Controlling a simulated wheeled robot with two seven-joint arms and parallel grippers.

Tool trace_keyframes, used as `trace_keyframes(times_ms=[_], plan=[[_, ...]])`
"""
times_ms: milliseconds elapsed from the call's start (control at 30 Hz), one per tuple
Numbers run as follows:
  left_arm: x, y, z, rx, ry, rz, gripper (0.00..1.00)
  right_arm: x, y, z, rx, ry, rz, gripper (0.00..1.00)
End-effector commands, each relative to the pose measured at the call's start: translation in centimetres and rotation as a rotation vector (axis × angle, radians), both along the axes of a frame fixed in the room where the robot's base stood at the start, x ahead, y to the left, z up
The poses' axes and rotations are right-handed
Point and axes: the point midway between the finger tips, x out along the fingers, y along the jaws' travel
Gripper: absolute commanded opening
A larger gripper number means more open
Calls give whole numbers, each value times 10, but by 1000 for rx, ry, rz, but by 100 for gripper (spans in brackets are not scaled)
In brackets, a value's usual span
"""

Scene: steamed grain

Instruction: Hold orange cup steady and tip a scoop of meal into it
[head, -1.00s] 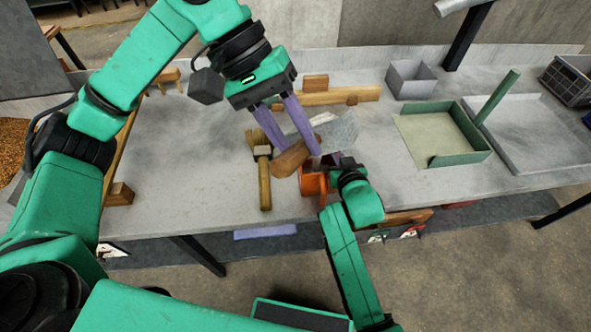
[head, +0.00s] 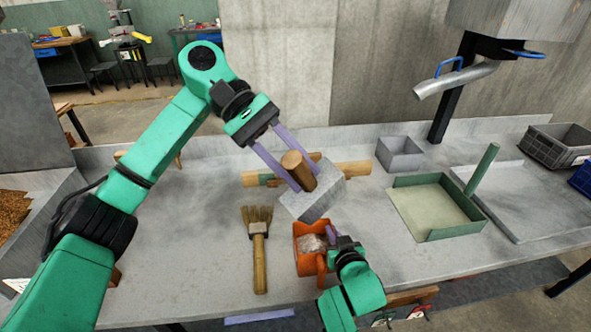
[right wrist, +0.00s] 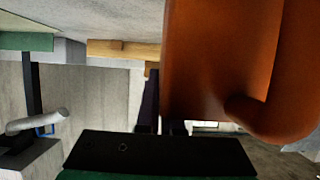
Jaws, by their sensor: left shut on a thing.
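My left gripper (head: 298,166) is shut on the brown wooden handle of a grey box-shaped scoop (head: 318,204). It holds the scoop behind the orange cup, the scoop's inside turned out of sight. The orange cup (head: 301,258) stands near the table's front edge, open side up, with pale grainy meal (head: 312,243) inside. My right gripper (head: 333,236) is at the cup's right rim. In the right wrist view the cup (right wrist: 215,60) looms close with its curved handle at the right. The finger tips are partly hidden by the cup, so its grip is unclear.
A wooden-handled brush (head: 259,260) lies left of the cup. Wooden blocks (head: 352,170) lie behind the scoop. A grey box (head: 400,154) and green-walled tray (head: 440,234) stand right. A metal spout (head: 455,80) hangs at the back right. The table's left middle is clear.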

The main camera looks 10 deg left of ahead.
Motion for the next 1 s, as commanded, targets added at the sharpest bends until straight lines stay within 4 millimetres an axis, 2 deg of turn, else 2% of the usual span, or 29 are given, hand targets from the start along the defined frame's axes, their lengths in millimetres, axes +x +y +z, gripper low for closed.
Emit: trace_keyframes(times_ms=[33,200,400,467,667,767,800,1000], plan=[[0,0,0,-1,-2,-1,0,-2,-1,-6,-4,13,-1,0],[0,0,6,-2,-4,-1,0,-1,-1,-5,-4,13,-1,0],[0,0,50,-3,-7,-1,0,-1,-1,-5,-4,11,-1,0],[0,0,58,-2,-5,-1,0,-1,-1,-5,-4,11,-1,0],[0,0,60,-1,-2,-2,0,-1,-1,-5,-4,11,-1,0],[0,0,60,-1,-2,-2,0,-1,-1,-5,-4,11,-1,34],[0,0,60,-2,-2,-1,0,-1,-1,-5,-3,10,0,39],[0,0,60,-1,-2,0,0,-1,0,-4,-3,9,0,39]])
